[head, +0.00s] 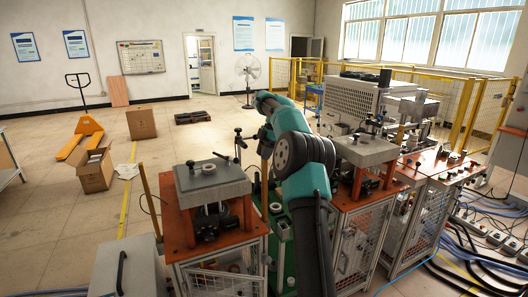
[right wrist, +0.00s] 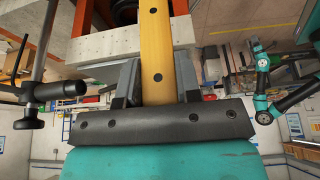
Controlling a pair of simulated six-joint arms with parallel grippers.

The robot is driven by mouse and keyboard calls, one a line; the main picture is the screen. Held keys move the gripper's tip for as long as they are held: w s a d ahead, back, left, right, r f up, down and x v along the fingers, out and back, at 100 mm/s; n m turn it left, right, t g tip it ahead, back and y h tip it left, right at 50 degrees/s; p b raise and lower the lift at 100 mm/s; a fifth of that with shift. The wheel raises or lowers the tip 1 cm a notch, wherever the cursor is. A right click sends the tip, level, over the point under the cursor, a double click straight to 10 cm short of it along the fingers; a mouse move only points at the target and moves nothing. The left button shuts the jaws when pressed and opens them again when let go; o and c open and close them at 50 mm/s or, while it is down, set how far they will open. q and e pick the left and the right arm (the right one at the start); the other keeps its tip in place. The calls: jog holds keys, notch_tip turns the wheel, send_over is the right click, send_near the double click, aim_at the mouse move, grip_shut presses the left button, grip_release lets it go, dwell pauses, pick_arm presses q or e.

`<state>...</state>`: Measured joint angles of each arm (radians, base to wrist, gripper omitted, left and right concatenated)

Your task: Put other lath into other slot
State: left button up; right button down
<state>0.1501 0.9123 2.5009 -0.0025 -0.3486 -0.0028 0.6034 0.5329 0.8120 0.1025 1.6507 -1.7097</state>
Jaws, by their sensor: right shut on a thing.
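A yellow lath (right wrist: 156,50) with dark holes stands between the two grey fingers of my right gripper (right wrist: 157,82) in the right wrist view. The gripper is shut on it. In the head view, my right gripper (head: 266,138) is mostly hidden by my own arm, and a short piece of the yellow lath (head: 265,168) shows below it, between two orange-topped stations. Another yellow lath (head: 149,202) stands slightly tilted at the left side of the left station (head: 212,180). I cannot make out a slot. My left gripper is not visible in the head view.
The right station (head: 362,150) with its grey plate stands close beside my arm. A post with a black clamp (right wrist: 55,90) is near the gripper. A grey cabinet (head: 125,268) is at the front left.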

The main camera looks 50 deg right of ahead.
jog(key=shift+f, duration=0.8)
jog(key=c, duration=0.7)
grip_release()
jog(key=shift+c, duration=0.2)
jog(key=shift+d+r, duration=0.1)
jog(key=shift+r, duration=0.05)
jog(key=v, duration=0.7)
dwell(0.5)
